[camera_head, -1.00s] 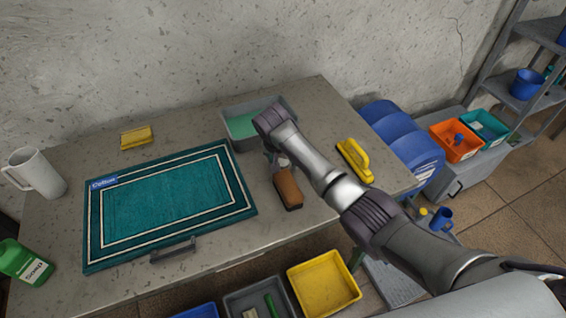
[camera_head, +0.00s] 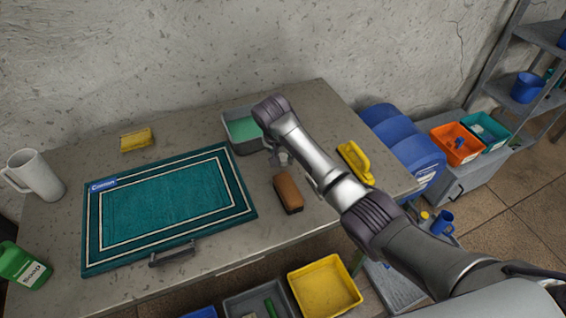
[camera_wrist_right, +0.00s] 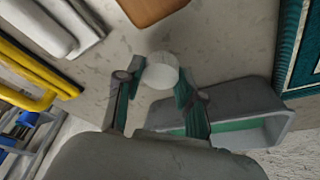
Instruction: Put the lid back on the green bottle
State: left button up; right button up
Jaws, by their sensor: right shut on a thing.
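The green bottle (camera_head: 24,266) with a white label stands at the left edge of the table, partly cut off by the frame; I cannot make out its mouth. My right gripper (camera_head: 279,157) is over the table between the grey tub and the brown brush. In the right wrist view my right gripper (camera_wrist_right: 157,85) is shut on a round white lid (camera_wrist_right: 160,70), whose flat face shows between the fingertips. The lid is small and partly hidden in the head view. My left gripper is not in view.
A teal rug (camera_head: 170,205) lies between the bottle and my right gripper. A brown brush (camera_head: 288,192), a grey tub (camera_head: 240,141) with green liquid, a yellow scrubber (camera_head: 355,162), a yellow sponge (camera_head: 137,139) and a white jug (camera_head: 36,174) are on the table (camera_head: 330,110).

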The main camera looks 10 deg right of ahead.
jog(key=s+d+r, duration=0.1)
jog(key=d+r, duration=0.1)
jog(key=d, duration=0.1)
jog(key=s+d+r+b, duration=0.1)
jog(key=s+d+r, duration=0.1)
jog(key=d+r, duration=0.1)
jog(key=s+d+r, duration=0.2)
jog(key=d, duration=0.2)
jog(key=shift+s+d+r, duration=0.15)
jog(key=shift+d+r, duration=0.1)
jog(key=shift+r, duration=0.1)
jog(key=shift+r, duration=0.3)
jog(key=s+a+r+n+y, duration=0.1)
jog(key=s+a+r+n, duration=0.1)
jog(key=s, duration=0.4)
jog(key=s+a+r+n+y, duration=0.1)
jog(key=s+a+r+n, duration=0.1)
jog(key=s+n, duration=0.3)
jog(key=shift+s+a+r+t, duration=0.25)
jog(key=shift+s+r, duration=0.5)
jog(key=shift+s, duration=0.4)
